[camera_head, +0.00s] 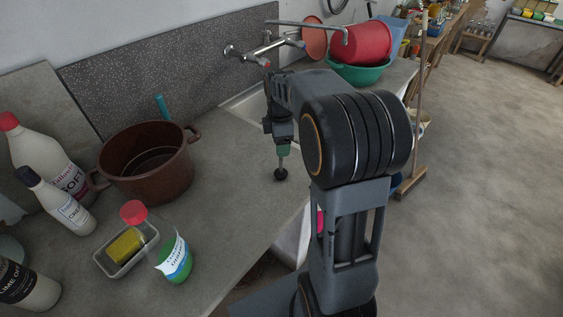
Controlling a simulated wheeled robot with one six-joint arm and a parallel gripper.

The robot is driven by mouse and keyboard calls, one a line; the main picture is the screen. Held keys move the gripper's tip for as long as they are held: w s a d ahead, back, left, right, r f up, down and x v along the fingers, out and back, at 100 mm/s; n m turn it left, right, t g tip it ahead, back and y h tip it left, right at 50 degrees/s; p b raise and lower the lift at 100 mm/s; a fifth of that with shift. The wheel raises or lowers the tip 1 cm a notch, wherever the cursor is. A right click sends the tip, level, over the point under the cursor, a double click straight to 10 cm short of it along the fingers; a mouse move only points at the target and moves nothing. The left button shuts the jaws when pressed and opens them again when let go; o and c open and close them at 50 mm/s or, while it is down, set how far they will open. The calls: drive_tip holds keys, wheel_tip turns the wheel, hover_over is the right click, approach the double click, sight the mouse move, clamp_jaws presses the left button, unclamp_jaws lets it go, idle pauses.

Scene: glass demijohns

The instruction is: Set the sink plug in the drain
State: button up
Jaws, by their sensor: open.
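A small round black object, which looks like the sink plug (281,174), sits on the grey counter near its front edge. My gripper (283,151) points down right above it, with greenish fingertips close to the plug's top. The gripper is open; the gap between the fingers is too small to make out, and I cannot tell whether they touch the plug. The pale sink (240,103) lies behind my gripper, below the wall tap (262,48). My arm covers much of the sink, and the drain is hidden.
A brown pot (147,170) stands left on the counter (225,195). Near it are white bottles (50,160), a sponge tray (127,249) and a clear bottle with green liquid (174,262). A red bucket (360,42) in a green basin (358,75) stands beyond the sink.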

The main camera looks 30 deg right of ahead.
drive_tip(key=shift+c, duration=0.4)
clamp_jaws()
